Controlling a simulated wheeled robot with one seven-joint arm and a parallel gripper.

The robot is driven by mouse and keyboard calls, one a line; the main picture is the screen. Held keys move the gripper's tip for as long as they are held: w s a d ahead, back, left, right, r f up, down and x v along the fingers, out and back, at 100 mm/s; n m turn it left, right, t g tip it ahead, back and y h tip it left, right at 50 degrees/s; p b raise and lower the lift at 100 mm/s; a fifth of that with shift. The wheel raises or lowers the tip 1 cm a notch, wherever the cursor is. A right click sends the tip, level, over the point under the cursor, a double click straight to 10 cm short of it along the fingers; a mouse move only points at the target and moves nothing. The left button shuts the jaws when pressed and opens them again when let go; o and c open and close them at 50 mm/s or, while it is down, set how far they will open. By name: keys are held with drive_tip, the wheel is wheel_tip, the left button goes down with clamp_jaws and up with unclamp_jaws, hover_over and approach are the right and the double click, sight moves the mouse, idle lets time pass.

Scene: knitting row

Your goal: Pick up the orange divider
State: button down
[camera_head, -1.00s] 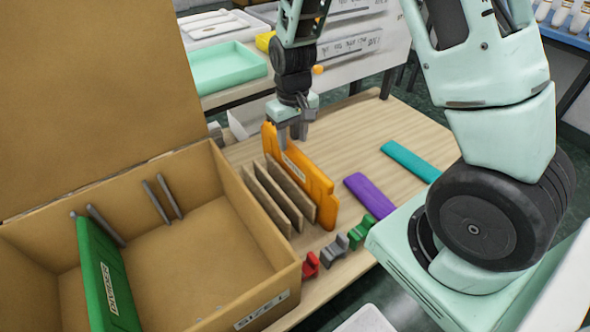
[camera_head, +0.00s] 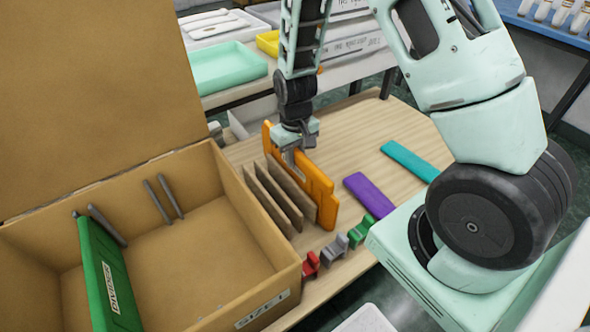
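The orange divider (camera_head: 318,189) stands upright on its long edge on the wooden table, behind a row of brown upright panels (camera_head: 272,196). My gripper (camera_head: 293,156) points down at the divider's upper edge, toward its far half. The fingers overlap the divider in the picture and partly hide its label. I cannot tell whether the fingers are closed on it or only around or beside it.
A cardboard box (camera_head: 222,271) with a raised lid stands at the left, with a green divider (camera_head: 106,277) and grey rods inside. Purple (camera_head: 368,194) and teal (camera_head: 410,161) strips lie flat at the right. Small red (camera_head: 310,264), grey (camera_head: 335,246) and green (camera_head: 361,229) pieces stand near the front edge.

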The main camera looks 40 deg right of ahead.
idle(0.3)
wheel_tip(320, 180, up, 18)
idle(0.6)
wheel_tip(320, 180, up, 10)
drive_tip(key=p, duration=0.9)
idle(0.5)
drive_tip(key=shift+f, duration=0.1)
idle(1.0)
